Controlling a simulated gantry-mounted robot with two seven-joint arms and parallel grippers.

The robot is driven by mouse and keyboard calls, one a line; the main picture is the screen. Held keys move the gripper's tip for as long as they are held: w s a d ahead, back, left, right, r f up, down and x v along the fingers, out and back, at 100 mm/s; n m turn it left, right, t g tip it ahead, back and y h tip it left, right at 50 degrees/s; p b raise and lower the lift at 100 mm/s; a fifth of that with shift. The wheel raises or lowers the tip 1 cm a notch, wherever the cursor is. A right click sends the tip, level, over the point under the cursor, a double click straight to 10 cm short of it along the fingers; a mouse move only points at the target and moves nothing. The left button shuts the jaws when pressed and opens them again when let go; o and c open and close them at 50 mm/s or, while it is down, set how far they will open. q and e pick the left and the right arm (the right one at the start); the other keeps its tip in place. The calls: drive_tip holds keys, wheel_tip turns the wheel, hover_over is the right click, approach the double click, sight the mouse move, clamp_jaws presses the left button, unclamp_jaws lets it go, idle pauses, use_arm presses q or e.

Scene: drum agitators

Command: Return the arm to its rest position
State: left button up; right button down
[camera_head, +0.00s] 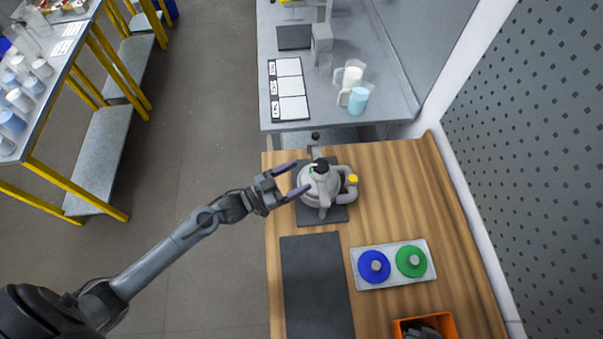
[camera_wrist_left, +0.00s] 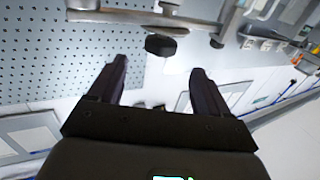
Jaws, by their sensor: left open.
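My left arm (camera_head: 160,262) reaches in from the lower left of the head view. Its gripper (camera_head: 298,178) is open at the left side of a grey, rounded vessel (camera_head: 323,203) with a black cap. The fingers look apart with nothing held; whether they touch the vessel I cannot tell. In the left wrist view the two dark fingers of the gripper (camera_wrist_left: 157,82) stand apart with nothing between them. A black knob-like part (camera_wrist_left: 160,45) shows beyond them. My right gripper is not in view.
The vessel stands on a dark mat on the wooden table (camera_head: 390,210). A dark flat panel (camera_head: 316,285), a tray (camera_head: 395,284) with blue and green discs, and an orange bin (camera_head: 400,327) lie nearer. A grey bench (camera_head: 375,100) holds cups behind. Open floor lies left.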

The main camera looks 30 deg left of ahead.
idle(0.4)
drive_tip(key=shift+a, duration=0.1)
use_arm(q)
drive_tip(key=s+d+n+y, duration=0.3)
drive_tip(key=s+d, duration=0.2)
drive_tip(key=s, duration=0.2)
drive_tip(key=s+a+n+g+y, duration=0.1)
drive_tip(key=s+a+g+y, duration=0.2)
drive_tip(key=s+g, duration=0.35)
drive_tip(key=s+a+n+g+y, duration=0.1)
drive_tip(key=s+a+g+y, duration=0.15)
drive_tip(key=s+g, duration=0.4)
wheel_tip(320, 180, up, 12)
drive_tip(key=s+t+p, duration=0.1)
drive_tip(key=p, duration=1.1)
drive_tip(key=shift+s+d+m+y, duration=0.15)
drive_tip(key=shift+s+m+y, duration=0.15)
drive_tip(key=shift+y, duration=0.15)
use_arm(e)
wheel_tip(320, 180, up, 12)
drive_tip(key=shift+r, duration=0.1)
